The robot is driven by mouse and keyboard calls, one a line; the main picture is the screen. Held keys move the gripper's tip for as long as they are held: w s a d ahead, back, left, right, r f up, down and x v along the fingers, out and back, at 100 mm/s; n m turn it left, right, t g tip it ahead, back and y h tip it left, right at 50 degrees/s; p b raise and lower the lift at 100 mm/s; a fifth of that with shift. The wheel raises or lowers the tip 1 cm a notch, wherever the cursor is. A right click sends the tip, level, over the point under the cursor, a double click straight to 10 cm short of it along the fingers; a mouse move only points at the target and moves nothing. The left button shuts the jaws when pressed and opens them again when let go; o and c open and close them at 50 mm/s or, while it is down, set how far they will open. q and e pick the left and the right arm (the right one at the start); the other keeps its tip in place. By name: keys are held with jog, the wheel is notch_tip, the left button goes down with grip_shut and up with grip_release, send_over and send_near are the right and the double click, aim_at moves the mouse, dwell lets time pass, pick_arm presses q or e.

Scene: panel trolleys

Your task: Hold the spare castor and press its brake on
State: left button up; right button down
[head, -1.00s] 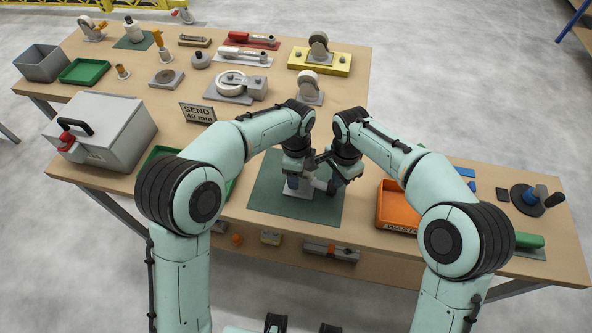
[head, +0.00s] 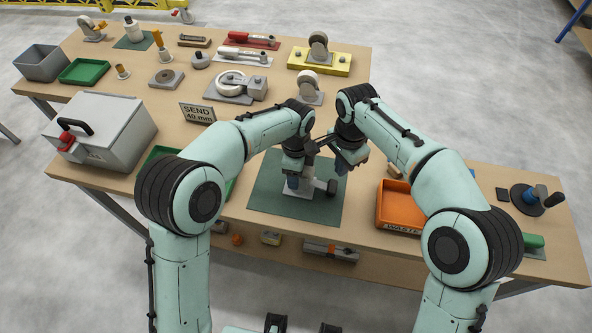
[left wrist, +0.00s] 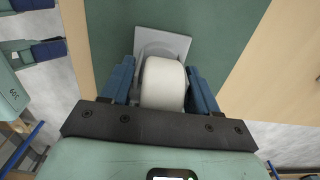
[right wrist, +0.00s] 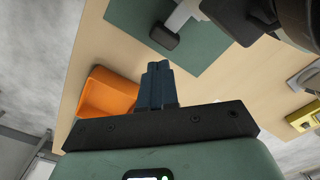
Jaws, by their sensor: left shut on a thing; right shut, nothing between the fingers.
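The spare castor (head: 305,194) is on the green mat (head: 262,197) at the table's front. In the left wrist view its pale wheel (left wrist: 163,83) is between my left fingers, with its grey plate (left wrist: 178,44) against the mat. My left gripper (head: 292,181) is shut on it. The dark brake pedal (head: 331,187) sticks out to the castor's right; it also shows in the right wrist view (right wrist: 164,36). Whether it is pressed on I cannot tell. My right gripper (head: 344,169) is shut and empty, above and apart from the pedal.
An orange waste tray (head: 399,211) stands right of the mat. A sign (head: 197,113), a grey lidded box (head: 104,130) and a green tray (head: 160,157) are to the left. Other castors and a yellow block (head: 320,61) stand at the back.

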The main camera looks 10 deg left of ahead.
pick_arm(q)
jog(key=shift+r, duration=0.1)
pick_arm(e)
notch_tip(320, 180, up, 11)
jog(key=shift+f, duration=0.1)
dwell(0.3)
pick_arm(q)
jog(key=o, duration=1.8)
notch_tip(320, 180, up, 12)
jog(key=shift+f, duration=0.1)
